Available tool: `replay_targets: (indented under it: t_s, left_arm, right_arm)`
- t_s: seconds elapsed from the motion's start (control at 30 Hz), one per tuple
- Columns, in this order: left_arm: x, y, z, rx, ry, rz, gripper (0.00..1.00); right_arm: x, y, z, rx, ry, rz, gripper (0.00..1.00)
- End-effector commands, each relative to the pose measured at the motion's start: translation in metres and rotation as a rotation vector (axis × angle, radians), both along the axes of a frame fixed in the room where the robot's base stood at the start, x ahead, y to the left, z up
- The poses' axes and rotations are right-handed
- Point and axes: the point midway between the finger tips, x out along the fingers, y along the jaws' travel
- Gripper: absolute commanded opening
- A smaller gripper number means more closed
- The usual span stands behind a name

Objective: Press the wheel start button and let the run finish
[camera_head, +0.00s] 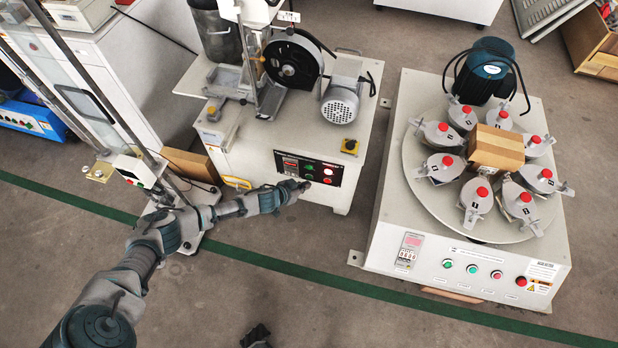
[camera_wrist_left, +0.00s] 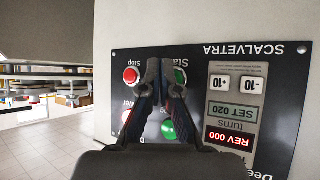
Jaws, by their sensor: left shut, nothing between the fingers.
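The wheel machine (camera_head: 290,62) stands at the centre of the head view, with a black wheel and a motor. Its black control panel (camera_head: 333,173) is on the front face. In the left wrist view the panel (camera_wrist_left: 286,104) appears upside down. It shows the green start button (camera_wrist_left: 181,75), the red stop button (camera_wrist_left: 131,75) and a display (camera_wrist_left: 230,136) reading REV 000, with SET 020. My left gripper (camera_head: 303,186) is shut and empty at the panel; its fingertips (camera_wrist_left: 160,66) partly cover the start button. I cannot tell whether they touch it. A dark part (camera_head: 257,335) at the bottom edge may be my right gripper.
To the right stands a separate machine (camera_head: 390,215) with a round turntable, several red-knobbed clamps and its own front buttons. A yellow-based knob (camera_head: 351,146) sits on the wheel machine's corner. A tall stand (camera_head: 135,165) is left of my arm. The front floor is clear.

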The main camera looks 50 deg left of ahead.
Motion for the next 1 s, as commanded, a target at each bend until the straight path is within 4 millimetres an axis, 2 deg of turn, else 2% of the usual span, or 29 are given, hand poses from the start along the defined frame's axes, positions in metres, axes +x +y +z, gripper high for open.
replay_targets:
  t_s: [1.0]
  left_arm:
    - [0.0088, 0.0056, 0.0015, -0.001, 0.001, 0.001, 0.00]
  right_arm:
    - [0.0013, 0.0001, -0.0055, -0.002, 0.008, 0.000, 0.40]
